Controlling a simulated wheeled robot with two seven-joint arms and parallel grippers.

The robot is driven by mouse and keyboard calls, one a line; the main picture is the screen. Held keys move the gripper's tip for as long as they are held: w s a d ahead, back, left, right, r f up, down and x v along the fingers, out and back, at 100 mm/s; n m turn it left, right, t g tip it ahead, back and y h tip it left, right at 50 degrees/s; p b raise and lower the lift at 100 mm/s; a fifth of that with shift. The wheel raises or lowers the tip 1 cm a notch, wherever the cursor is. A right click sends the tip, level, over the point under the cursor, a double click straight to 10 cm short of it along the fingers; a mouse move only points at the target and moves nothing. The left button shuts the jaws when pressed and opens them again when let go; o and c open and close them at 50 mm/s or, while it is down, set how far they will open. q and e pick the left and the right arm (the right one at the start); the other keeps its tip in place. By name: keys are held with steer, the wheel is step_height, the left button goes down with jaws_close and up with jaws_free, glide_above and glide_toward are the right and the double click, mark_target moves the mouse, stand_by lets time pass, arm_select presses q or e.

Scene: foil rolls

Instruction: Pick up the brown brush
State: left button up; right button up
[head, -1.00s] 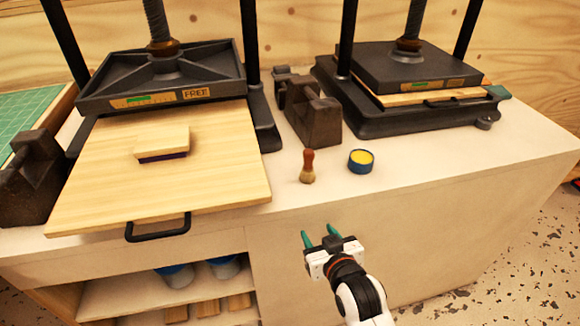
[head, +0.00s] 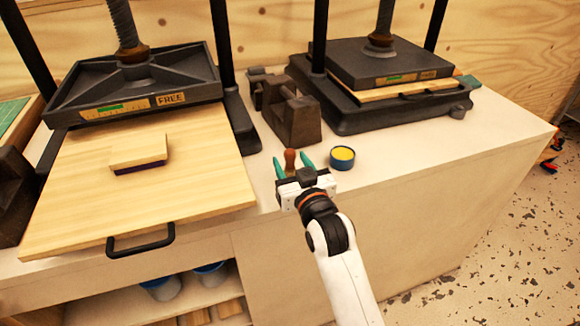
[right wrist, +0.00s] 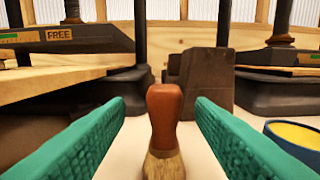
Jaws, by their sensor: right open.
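The brown brush (head: 290,160) stands upright on the bench top. In the head view its lower part is hidden behind my right gripper (head: 294,170). In the right wrist view the brush (right wrist: 164,125) shows a reddish-brown handle above a lighter wooden collar. It stands between the two green fingers of my right gripper (right wrist: 160,125), with a gap on each side. The right gripper is open and empty. My left gripper is in neither view.
A blue tin with yellow contents (head: 342,157) stands close to the right of the brush. A dark metal block (head: 293,118) is behind it. Presses stand at left (head: 135,85) and right (head: 385,75); a wooden board (head: 200,185) lies at left.

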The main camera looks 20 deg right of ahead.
steer(key=w, duration=0.4)
steer(key=shift+w+d+f, duration=0.1)
steer(key=shift+w+f, duration=0.05)
steer(key=c, duration=1.1)
steer(key=shift+o, duration=0.2)
step_height(320, 180, up, 10)
steer(key=p, duration=0.1)
